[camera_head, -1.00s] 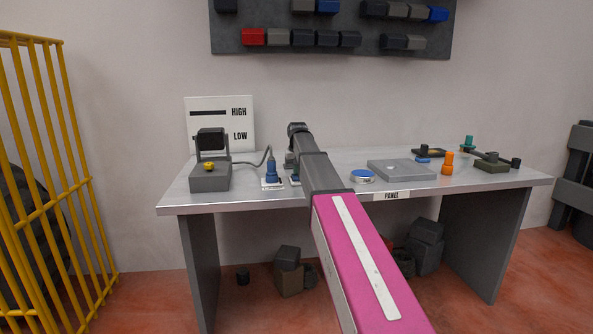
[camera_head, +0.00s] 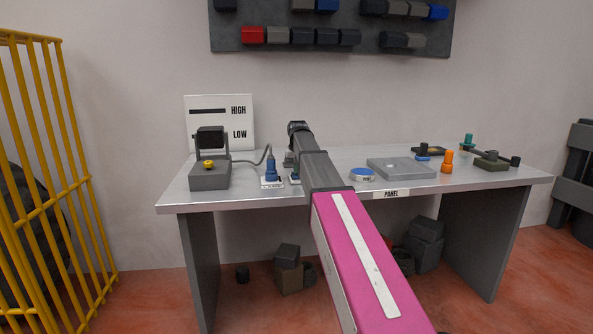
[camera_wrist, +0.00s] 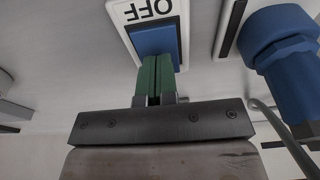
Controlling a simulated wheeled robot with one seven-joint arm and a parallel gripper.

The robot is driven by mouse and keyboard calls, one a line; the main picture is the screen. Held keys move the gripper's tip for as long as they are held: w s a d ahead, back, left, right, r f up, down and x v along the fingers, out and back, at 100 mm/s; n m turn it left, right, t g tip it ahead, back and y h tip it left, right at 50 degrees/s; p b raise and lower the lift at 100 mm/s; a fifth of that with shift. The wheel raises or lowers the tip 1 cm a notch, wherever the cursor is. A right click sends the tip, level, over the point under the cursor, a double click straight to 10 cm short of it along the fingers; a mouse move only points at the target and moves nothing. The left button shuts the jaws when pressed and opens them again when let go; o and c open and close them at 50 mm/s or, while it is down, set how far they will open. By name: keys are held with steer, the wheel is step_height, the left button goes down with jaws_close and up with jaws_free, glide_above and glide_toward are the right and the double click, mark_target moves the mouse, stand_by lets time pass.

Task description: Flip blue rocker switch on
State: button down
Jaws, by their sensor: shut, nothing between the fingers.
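The blue rocker switch (camera_wrist: 153,40) sits in a white plate marked OFF, which reads upside down in the wrist view. In the head view only the left edge of its plate (camera_head: 294,180) shows beside my arm. My gripper (camera_wrist: 158,60) is shut, with its green fingers together and nothing between them. The fingertips overlap the near edge of the blue rocker in the wrist view. I cannot tell whether they touch it. In the head view my arm hides the fingertips.
A blue plug-like connector (camera_wrist: 282,50) with a grey cable stands close beside the switch; it also shows in the head view (camera_head: 271,170). A grey lamp-like device (camera_head: 210,175) is left on the workbench (camera_head: 345,160). A grey plate (camera_head: 400,169) and orange knob (camera_head: 447,162) are right.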

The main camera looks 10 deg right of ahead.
mark_target(297, 176)
steer(key=shift+r, duration=0.1)
step_height(297, 176, up, 14)
steer(key=s, duration=0.2)
stand_by(0.3)
steer(key=shift+w, duration=0.6)
steer(key=shift+f, duration=0.25)
steer(key=f, duration=0.4)
steer(key=w+f, duration=0.1)
steer(key=f, duration=0.4)
steer(key=w+f, duration=0.1)
steer(key=f, duration=0.3)
steer(key=shift+w+f, duration=0.1)
steer(key=shift+f, duration=0.25)
